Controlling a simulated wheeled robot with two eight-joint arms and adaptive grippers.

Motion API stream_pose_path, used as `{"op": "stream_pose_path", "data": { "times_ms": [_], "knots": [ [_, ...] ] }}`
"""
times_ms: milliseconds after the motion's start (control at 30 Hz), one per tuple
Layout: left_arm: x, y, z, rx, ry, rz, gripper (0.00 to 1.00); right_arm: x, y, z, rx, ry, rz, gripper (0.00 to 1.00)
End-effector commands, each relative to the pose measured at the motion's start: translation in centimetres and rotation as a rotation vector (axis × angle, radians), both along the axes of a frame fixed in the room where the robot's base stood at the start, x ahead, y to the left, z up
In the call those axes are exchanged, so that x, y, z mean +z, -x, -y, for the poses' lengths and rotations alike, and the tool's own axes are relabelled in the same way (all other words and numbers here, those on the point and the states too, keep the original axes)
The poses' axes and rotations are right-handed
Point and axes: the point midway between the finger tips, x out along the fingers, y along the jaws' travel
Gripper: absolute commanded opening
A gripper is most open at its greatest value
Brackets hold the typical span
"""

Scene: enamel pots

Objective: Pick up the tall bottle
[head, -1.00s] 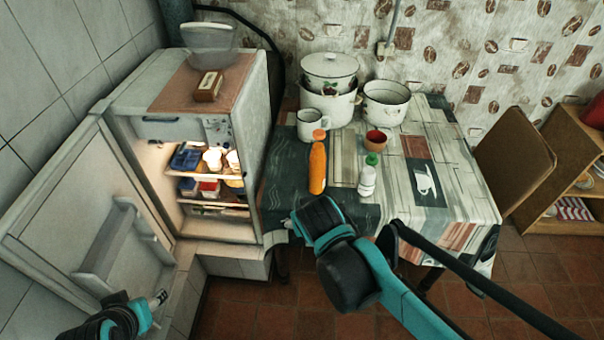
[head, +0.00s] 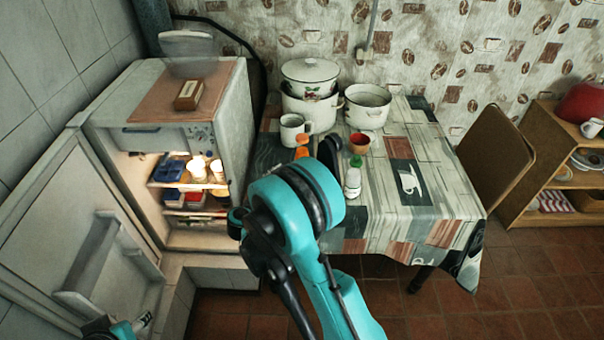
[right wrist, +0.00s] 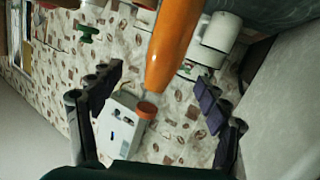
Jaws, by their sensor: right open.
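The tall orange bottle (head: 302,142) stands on the table, its lower part hidden by my right arm in the head view. In the right wrist view the bottle (right wrist: 172,42) appears inverted, its neck and red-orange cap (right wrist: 147,109) reaching between the fingers. My right gripper (right wrist: 158,76) is open, with a finger on each side of the bottle and a visible gap to each. In the head view its dark finger (head: 329,152) shows just right of the bottle. My left gripper (head: 144,320) is at the lower left, by the open fridge door, mostly out of frame.
A white bottle with a green cap (head: 354,178) stands close right of my right gripper. A white mug (head: 293,131), a red cup (head: 359,143) and pots (head: 368,106) stand behind. The open fridge (head: 222,125) is at left. The table's right side (head: 440,195) is mostly clear.

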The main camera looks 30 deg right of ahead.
Motion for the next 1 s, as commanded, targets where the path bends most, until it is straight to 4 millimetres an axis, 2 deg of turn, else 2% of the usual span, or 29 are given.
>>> {"op": "stream_pose_path", "data": {
  "times_ms": [100, 300, 667, 900, 1000],
  "knots": [
    [-0.1, 0.0, 0.0, 0.0, 0.0, 0.0, 0.52, -1.1, -0.7, -0.2, -0.019, 0.053, 0.104, 0.76],
    [-0.3, 0.0, 0.0, 0.0, 0.0, 0.0, 0.52, -1.6, -1.0, -0.1, -0.029, 0.089, 0.179, 0.76],
    [-1.7, 0.0, 0.0, 0.0, 0.0, 0.0, 0.52, -2.1, -2.6, 3.1, -0.03, 0.088, 0.179, 0.76],
    [-3.1, 0.0, 0.0, 0.0, 0.0, 0.0, 0.52, -2.5, -4.3, 6.2, -0.029, 0.088, 0.178, 0.76],
    [-3.1, 0.0, 0.0, 0.0, 0.0, 0.0, 0.52, -2.3, -4.6, 6.5, -0.027, 0.088, 0.178, 0.76]
  ]
}}
